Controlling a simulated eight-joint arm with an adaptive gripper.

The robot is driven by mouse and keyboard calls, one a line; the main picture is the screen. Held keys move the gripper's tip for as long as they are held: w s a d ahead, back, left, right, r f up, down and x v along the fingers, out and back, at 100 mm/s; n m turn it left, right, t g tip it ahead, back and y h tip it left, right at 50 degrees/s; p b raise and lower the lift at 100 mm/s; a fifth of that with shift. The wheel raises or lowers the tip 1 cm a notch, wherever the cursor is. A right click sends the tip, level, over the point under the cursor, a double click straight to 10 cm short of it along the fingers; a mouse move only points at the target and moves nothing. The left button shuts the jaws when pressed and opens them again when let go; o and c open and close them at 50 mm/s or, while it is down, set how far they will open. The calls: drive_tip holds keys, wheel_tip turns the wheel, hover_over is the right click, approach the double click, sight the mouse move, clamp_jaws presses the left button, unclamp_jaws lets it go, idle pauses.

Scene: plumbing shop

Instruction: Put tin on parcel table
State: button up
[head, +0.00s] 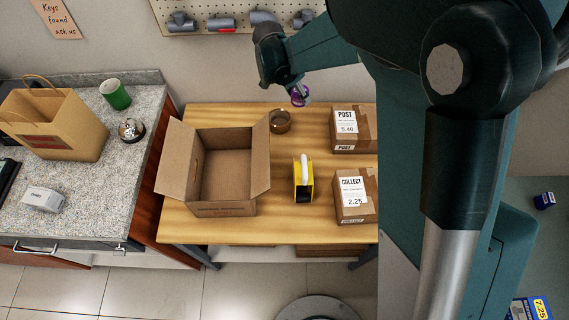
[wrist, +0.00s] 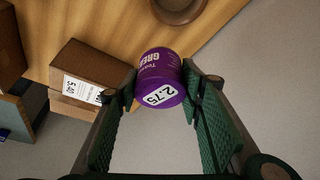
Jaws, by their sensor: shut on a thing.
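The purple tin (wrist: 160,76) carries a white label reading 2.75. My gripper (wrist: 160,88) is shut on it, one green finger on each side. In the head view the tin (head: 300,96) hangs below my gripper (head: 298,90), near the back edge of the parcel table, apart from the tabletop as far as I can tell. The wooden parcel table (head: 285,222) holds an open cardboard box, parcels, a tape dispenser and a round brown thing.
The open box (head: 226,209) stands at left on the table. A brown round thing (head: 280,122), a yellow tape dispenser (head: 303,182), the POST parcel (head: 349,128) and the COLLECT parcel (head: 354,195) are to its right. Bare wood shows between them. A granite counter (head: 88,205) stands at left.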

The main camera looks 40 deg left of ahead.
drive_tip(key=s+a+f+n+y, duration=0.1)
drive_tip(key=s+a+n, duration=0.1)
drive_tip(key=s+a, duration=1)
drive_tip(key=s, duration=0.3)
drive_tip(key=shift+a+f, duration=0.15)
drive_tip(key=shift+a, duration=0.05)
drive_tip(key=shift+s+f, duration=0.1)
drive_tip(key=shift+f, duration=3.05)
drive_tip(key=shift+f+b, duration=0.3)
drive_tip(key=shift+f, duration=1.55)
drive_tip(key=shift+f, duration=0.15)
drive_tip(key=o, duration=0.9)
drive_tip(key=shift+o, duration=0.2)
